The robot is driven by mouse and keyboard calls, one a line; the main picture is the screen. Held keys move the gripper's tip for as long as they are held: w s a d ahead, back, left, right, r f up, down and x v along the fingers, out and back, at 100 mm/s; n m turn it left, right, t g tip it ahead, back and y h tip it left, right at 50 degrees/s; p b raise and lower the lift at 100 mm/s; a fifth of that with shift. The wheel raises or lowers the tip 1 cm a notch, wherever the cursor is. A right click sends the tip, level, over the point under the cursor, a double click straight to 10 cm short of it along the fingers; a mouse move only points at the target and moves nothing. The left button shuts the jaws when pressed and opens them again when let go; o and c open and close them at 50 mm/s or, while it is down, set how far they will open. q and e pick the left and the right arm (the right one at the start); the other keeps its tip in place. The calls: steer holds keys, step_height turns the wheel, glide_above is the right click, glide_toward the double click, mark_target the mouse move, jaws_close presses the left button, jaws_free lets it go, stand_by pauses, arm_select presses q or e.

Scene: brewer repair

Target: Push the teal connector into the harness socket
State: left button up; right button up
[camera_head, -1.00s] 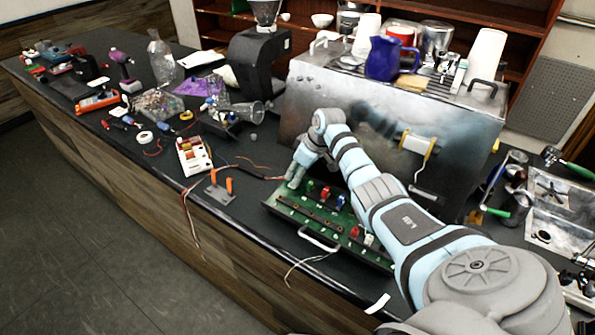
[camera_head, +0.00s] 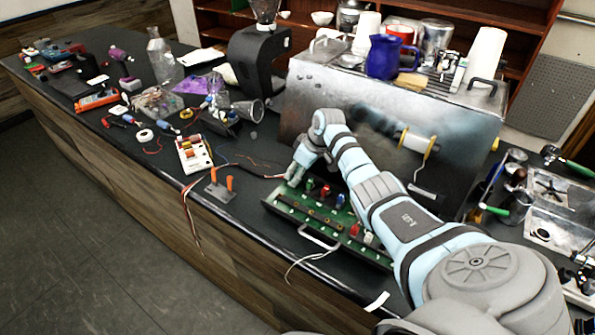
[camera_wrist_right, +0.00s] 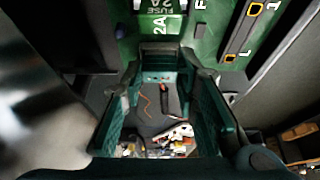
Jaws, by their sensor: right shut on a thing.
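The green fuse board (camera_head: 285,206) lies on the counter in front of the steel brewer, with a handle on its front edge. My right gripper (camera_head: 292,178) is low at the board's back left corner. In the right wrist view its fingers (camera_wrist_right: 168,75) are shut on a dark teal piece (camera_wrist_right: 165,50), which looks like the teal connector. Red and dark wires (camera_head: 262,175) run along the counter to the gripper. The gripper hides the connector in the head view. I cannot make out the harness socket or whether the connector touches it. My left gripper is not in view.
The brewer (camera_head: 390,130) stands right behind the board and my arm. A white box with colored parts (camera_head: 193,155) and an orange-handled tool (camera_head: 220,188) lie to the left. Red and blue fuse-like parts stand on the board. Loose wires (camera_head: 308,262) hang at the front edge.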

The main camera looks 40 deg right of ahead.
steer(key=o, duration=1)
steer(key=shift+r, duration=0.1)
steer(key=v, duration=1.2)
